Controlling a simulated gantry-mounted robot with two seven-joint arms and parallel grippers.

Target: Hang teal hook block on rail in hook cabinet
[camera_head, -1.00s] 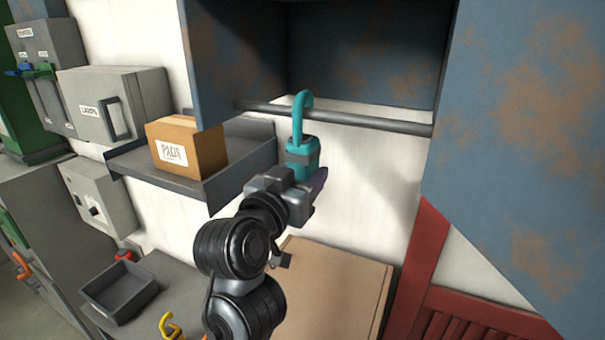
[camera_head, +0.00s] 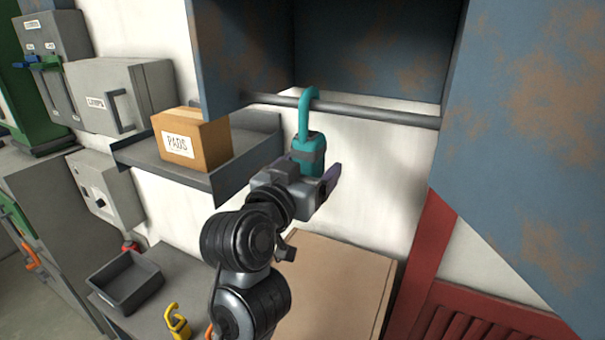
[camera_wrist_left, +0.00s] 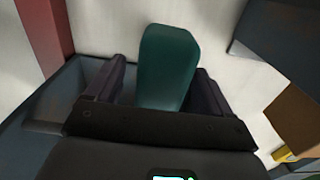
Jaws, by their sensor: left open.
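The teal hook block (camera_head: 309,150) hangs upright below the grey rail (camera_head: 395,116) of the blue, rust-marked hook cabinet (camera_head: 365,45). Its curved hook reaches up to the rail and appears to loop over it. My left gripper (camera_head: 315,178) is at the lower part of the block, its jaws open. In the left wrist view the block (camera_wrist_left: 168,65) stands between the two spread fingers (camera_wrist_left: 155,95), with a gap visible at the left finger. Whether the right finger touches it I cannot tell. My right gripper is not in view.
A cardboard box labelled PADS (camera_head: 191,138) sits on a grey shelf (camera_head: 215,185) left of my arm. A dark tray (camera_head: 124,283) and a yellow hook block (camera_head: 177,322) are on the lower counter. The cabinet's open door (camera_head: 530,130) stands at right.

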